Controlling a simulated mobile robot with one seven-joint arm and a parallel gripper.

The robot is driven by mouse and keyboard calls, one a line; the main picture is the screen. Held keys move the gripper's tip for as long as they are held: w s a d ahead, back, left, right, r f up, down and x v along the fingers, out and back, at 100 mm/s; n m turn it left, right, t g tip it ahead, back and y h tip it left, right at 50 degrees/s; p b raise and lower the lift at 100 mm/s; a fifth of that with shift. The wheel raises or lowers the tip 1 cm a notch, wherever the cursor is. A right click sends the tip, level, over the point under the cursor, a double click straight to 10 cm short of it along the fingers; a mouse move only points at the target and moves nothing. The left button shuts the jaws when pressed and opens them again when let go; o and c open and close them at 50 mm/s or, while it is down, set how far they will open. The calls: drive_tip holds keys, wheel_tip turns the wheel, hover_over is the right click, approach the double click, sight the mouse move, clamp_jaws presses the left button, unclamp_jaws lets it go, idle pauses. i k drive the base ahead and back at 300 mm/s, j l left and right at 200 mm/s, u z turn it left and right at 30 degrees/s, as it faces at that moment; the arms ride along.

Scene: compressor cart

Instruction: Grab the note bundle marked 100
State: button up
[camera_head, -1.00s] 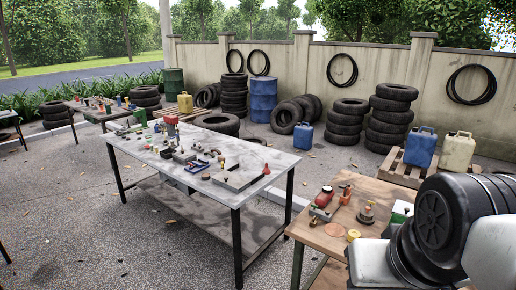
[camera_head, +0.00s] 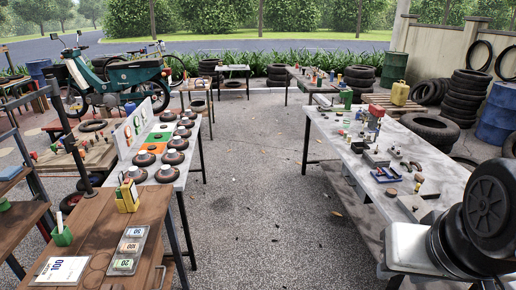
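The top bundle's (camera_head: 133,232) mark is too small to read surely. Black and white parts of my arm fill the lower right, far from these bundles. My gripper's fingers are not visible.
A yellow container (camera_head: 127,196) and a green cup (camera_head: 61,236) stand behind the bundles. A white table (camera_head: 175,180) with several round brown pieces adjoins behind. A grey workbench (camera_head: 375,182) stands right of centre. Open paved floor (camera_head: 250,215) lies between.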

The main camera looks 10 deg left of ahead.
sight(128, 247)
drive_tip(key=i+j+u, duration=0.1)
drive_tip(key=i+u, duration=0.35)
drive_tip(key=i, duration=0.2)
drive_tip(key=i+l+u, duration=0.1)
drive_tip(key=i+u, duration=0.35)
drive_tip(key=i, duration=0.25)
drive_tip(key=i+u, duration=0.4)
drive_tip(key=i, duration=0.3)
drive_tip(key=i+l+u, duration=0.15)
drive_tip(key=i+u, duration=0.2)
drive_tip(key=i, duration=0.4)
drive_tip(key=u, duration=0.4)
drive_tip(key=i+u, duration=0.1)
drive_tip(key=u, duration=0.65)
drive_tip(key=l+u, duration=0.15)
drive_tip(key=u, duration=0.25)
drive_tip(key=i, duration=0.05)
